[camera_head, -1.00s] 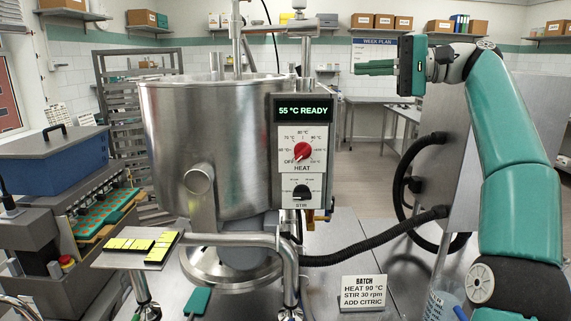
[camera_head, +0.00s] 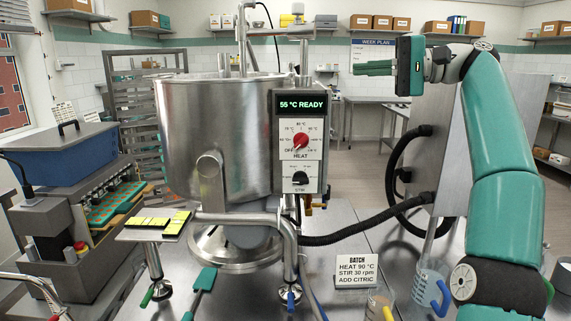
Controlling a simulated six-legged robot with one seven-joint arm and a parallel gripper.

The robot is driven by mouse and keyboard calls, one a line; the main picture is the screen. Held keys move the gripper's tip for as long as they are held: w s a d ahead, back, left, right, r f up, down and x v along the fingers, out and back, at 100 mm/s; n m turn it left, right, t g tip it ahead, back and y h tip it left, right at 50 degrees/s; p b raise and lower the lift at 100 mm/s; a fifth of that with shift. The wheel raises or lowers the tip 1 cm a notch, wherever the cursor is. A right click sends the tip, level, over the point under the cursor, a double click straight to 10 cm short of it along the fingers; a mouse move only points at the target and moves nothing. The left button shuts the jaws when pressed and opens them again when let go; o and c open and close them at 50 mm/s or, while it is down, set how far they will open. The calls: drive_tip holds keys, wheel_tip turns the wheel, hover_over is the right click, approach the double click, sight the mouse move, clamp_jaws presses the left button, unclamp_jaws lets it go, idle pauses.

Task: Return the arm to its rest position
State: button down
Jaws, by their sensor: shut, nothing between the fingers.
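My gripper (camera_head: 375,68) is at the upper right in the head view, at the end of my raised teal arm. Its fingers point left and are together, with nothing held. It is in the air to the right of the kettle's control box, apart from it, with the week plan board on the wall behind. My arm rises from the lower right corner, bends at the top and runs left to the gripper.
A steel kettle (camera_head: 215,135) stands in the middle, its display (camera_head: 302,104) reading 55 °C READY. The depositor (camera_head: 60,215) is at left. A batch card (camera_head: 357,272), a beaker with a blue handle (camera_head: 428,290) and a black hose (camera_head: 370,228) lie near my arm.

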drive_tip(key=s+a+f+m+t+h, duration=0.15)
drive_tip(key=s+a+f+h, duration=0.25)
drive_tip(key=a+f+h, duration=0.55)
drive_tip(key=s+d+f+n+h, duration=0.2)
drive_tip(key=s+d+f+h, duration=0.1)
drive_tip(key=s+f, duration=1)
drive_tip(key=s+d+f+n+h, duration=0.1)
drive_tip(key=s+d+f+h, duration=0.3)
drive_tip(key=s+f, duration=1)
wheel_tip(320, 180, down, 5)
drive_tip(key=shift+d+f+n+t, duration=0.15)
drive_tip(key=shift+d+n+t, duration=0.25)
drive_tip(key=shift+d, duration=0.6)
